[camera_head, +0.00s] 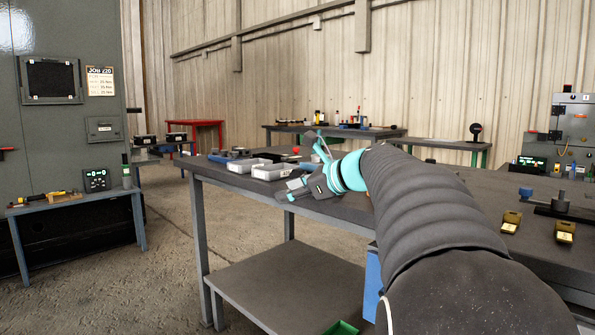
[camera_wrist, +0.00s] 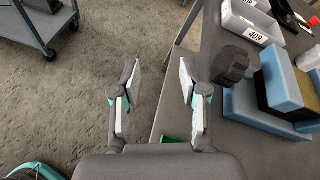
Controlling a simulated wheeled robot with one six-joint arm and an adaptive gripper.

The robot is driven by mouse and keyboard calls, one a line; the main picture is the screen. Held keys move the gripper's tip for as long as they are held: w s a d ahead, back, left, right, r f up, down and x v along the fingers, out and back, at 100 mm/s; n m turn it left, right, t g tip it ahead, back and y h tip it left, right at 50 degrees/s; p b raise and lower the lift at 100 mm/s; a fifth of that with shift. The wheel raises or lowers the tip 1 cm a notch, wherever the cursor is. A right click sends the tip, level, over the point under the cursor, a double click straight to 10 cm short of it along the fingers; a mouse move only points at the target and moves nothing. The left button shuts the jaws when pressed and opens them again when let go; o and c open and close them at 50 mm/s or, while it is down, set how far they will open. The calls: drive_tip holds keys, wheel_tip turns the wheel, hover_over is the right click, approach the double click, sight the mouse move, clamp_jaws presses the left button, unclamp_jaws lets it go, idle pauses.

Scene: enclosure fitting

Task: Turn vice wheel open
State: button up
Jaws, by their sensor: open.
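The vice (camera_wrist: 281,78) is blue and stands at the right of the wrist view, on the bench near its edge. Its wheel, a dark knob (camera_wrist: 231,65), faces left toward my gripper. A dark and yellow block sits behind the light blue jaw. My gripper (camera_wrist: 160,78) is open and empty, with its two fingers pointing up the picture. The wheel is just right of the right finger, outside the gap between the fingers. In the head view my gripper (camera_head: 296,190) is over the front of the bench; I cannot make out the vice there, where my arm covers much of the bench.
White trays (camera_head: 272,171) lie on the bench (camera_head: 330,212) beyond my gripper, and a tray labelled 409 (camera_wrist: 252,22) is near the vice. Two small yellow-and-dark items (camera_head: 565,232) lie at the right. A grey cart (camera_wrist: 36,28) stands left. Floor between is clear.

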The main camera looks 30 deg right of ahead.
drive_tip(key=d+r+m+t, duration=0.5)
drive_tip(key=d+r, duration=0.3)
drive_tip(key=r, duration=0.2)
drive_tip(key=b, duration=0.1)
approach(304, 175)
drive_tip(key=x, duration=0.4)
drive_tip(key=shift+w+a+r, duration=0.1)
drive_tip(key=shift+w+r, duration=0.15)
drive_tip(key=shift+r, duration=0.1)
drive_tip(key=x, duration=0.6)
drive_tip(key=shift+f, duration=0.35)
drive_tip(key=shift+x, duration=0.75)
clamp_jaws()
